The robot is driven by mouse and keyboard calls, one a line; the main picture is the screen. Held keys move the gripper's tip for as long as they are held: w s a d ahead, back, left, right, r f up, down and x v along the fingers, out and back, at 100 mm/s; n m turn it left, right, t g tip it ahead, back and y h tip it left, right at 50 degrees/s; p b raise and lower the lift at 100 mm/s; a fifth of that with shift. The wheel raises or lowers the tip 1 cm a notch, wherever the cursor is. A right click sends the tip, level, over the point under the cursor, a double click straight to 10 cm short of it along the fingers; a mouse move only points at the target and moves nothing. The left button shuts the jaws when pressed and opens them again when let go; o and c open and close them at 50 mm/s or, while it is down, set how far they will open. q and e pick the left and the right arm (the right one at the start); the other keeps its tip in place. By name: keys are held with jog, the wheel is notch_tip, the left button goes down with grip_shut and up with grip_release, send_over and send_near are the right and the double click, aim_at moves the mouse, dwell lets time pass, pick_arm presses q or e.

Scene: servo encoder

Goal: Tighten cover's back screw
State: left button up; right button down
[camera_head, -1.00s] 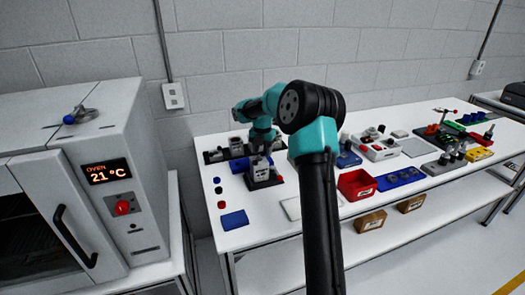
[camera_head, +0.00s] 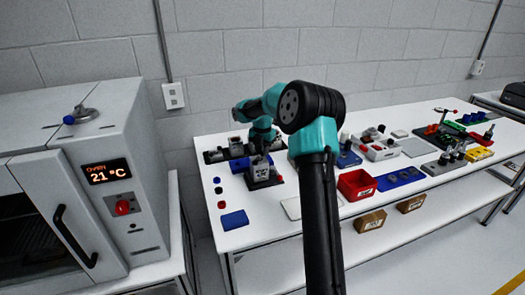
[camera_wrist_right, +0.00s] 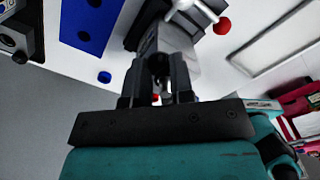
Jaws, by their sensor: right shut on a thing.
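My right arm reaches over the white bench in the head view, with its gripper (camera_head: 263,152) pointing down at a grey block-shaped assembly (camera_head: 262,172) on a dark base. The gripper's tip is at the top of this assembly, and I cannot tell whether it touches. In the right wrist view the gripper (camera_wrist_right: 160,80) is shut on a grey tool-like piece (camera_wrist_right: 154,66), mostly hidden between the fingers. The assembly also shows there as a dark block (camera_wrist_right: 195,32) beyond the fingers. The cover's back screw cannot be made out. My left gripper is not in view.
A blue pad (camera_head: 234,220) and small red and blue buttons lie left of the assembly. A red bin (camera_head: 356,184), blue tray (camera_head: 400,177) and white tray (camera_head: 375,147) stand to the right. An oven (camera_head: 80,190) stands at left. The bench's front left is mostly clear.

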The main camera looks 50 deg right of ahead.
jog(key=shift+m, duration=1.2)
jog(key=c, duration=1)
grip_release()
jog(key=shift+o, duration=0.2)
jog(key=shift+r, duration=0.15)
notch_tip(320, 180, up, 17)
